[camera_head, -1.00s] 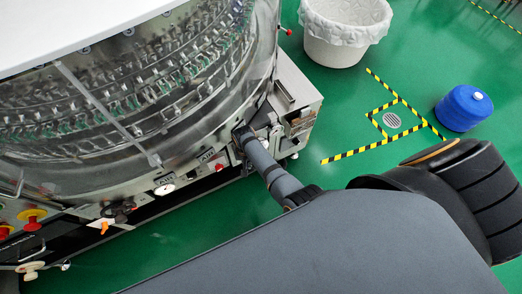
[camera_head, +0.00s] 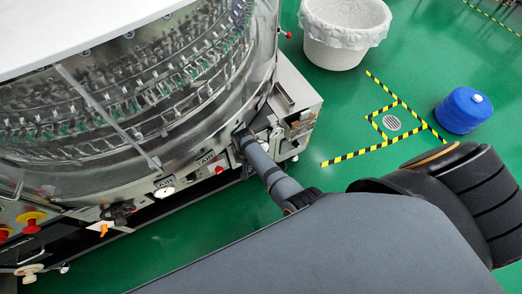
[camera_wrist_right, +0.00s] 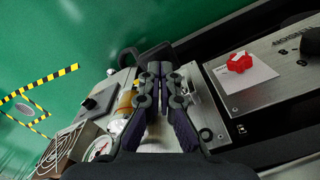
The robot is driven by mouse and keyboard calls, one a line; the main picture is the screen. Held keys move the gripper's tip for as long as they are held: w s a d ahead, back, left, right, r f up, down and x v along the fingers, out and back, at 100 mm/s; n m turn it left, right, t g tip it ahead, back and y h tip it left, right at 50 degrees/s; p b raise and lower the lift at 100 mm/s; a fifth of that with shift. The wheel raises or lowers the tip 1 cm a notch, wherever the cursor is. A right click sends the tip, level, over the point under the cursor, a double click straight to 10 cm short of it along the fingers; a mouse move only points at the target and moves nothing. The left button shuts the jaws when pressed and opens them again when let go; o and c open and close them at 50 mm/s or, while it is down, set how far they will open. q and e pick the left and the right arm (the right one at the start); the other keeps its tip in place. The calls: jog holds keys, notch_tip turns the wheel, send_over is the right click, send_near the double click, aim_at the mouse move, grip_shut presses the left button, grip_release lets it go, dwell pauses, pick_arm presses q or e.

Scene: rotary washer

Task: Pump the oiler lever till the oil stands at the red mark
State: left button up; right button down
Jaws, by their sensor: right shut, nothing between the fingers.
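My right gripper (camera_head: 240,133) reaches the oiler area at the machine's right lower front in the head view. In the right wrist view the right gripper (camera_wrist_right: 160,72) has its two fingers together, with nothing between them. A dark bar (camera_wrist_right: 152,52), which looks like the oiler lever, lies right at the fingertips; I cannot tell whether they touch it. An amber part (camera_wrist_right: 125,103), probably the oiler's oil glass, sits just left of the fingers and is partly hidden by them. The oil level and the red mark cannot be made out. My left gripper is not in view.
The rotary washer (camera_head: 120,130) fills the left. A red knob (camera_wrist_right: 239,62) on a white plate and a round gauge (camera_wrist_right: 100,148) are close to the gripper. A white bin (camera_head: 345,35), a blue drum (camera_head: 463,108) and a taped drain (camera_head: 392,122) stand on the green floor.

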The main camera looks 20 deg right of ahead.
jog(key=shift+f, duration=0.1)
notch_tip(320, 180, down, 6)
jog(key=b, duration=0.5)
jog(key=shift+f, duration=0.15)
notch_tip(320, 180, up, 8)
jog(key=p, duration=0.9)
